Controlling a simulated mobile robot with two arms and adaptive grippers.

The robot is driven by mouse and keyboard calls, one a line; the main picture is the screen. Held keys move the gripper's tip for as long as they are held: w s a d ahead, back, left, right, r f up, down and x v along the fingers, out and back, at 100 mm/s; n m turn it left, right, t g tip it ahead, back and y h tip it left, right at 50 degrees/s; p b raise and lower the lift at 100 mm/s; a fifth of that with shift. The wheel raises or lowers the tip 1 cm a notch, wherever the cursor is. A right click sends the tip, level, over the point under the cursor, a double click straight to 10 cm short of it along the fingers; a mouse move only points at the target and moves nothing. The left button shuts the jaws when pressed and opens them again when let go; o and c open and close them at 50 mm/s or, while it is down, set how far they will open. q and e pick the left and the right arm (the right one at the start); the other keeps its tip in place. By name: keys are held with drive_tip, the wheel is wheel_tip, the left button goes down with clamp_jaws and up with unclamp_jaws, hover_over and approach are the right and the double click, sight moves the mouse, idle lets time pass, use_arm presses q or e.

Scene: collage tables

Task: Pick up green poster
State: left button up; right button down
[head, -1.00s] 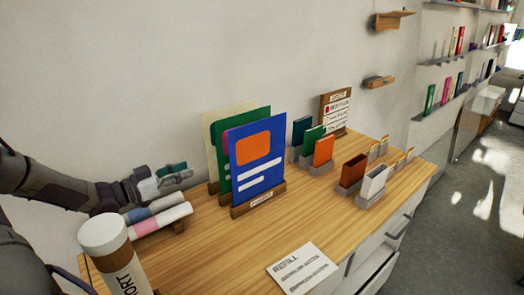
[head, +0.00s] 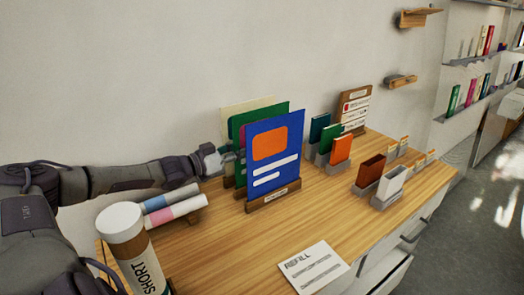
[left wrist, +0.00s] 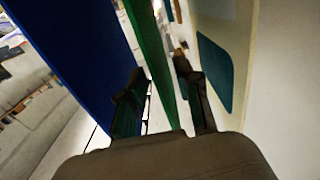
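The green poster (head: 262,116) stands upright in a wooden holder between a blue poster (head: 274,157) in front and a cream poster (head: 229,109) behind. The blue poster hides most of it in the head view. My left gripper (head: 225,158) is at the left edge of the posters, its tips partly hidden. In the left wrist view, my left gripper (left wrist: 160,88) is open with one finger on each side of the green poster (left wrist: 151,52). The blue poster (left wrist: 70,50) is left of the fingers and the cream poster (left wrist: 222,75) is right. My right gripper is not in view.
Small books (head: 340,149), card boxes (head: 389,183) and a sign (head: 355,108) are to the right. A refill card (head: 313,266) lies in front. The wall is close behind.

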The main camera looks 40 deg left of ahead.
use_arm(q)
drive_tip(key=shift+x, duration=1)
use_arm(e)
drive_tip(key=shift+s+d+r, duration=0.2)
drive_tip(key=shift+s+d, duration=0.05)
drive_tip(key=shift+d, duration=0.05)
use_arm(q)
drive_tip(key=shift+f, duration=0.1)
clamp_jaws()
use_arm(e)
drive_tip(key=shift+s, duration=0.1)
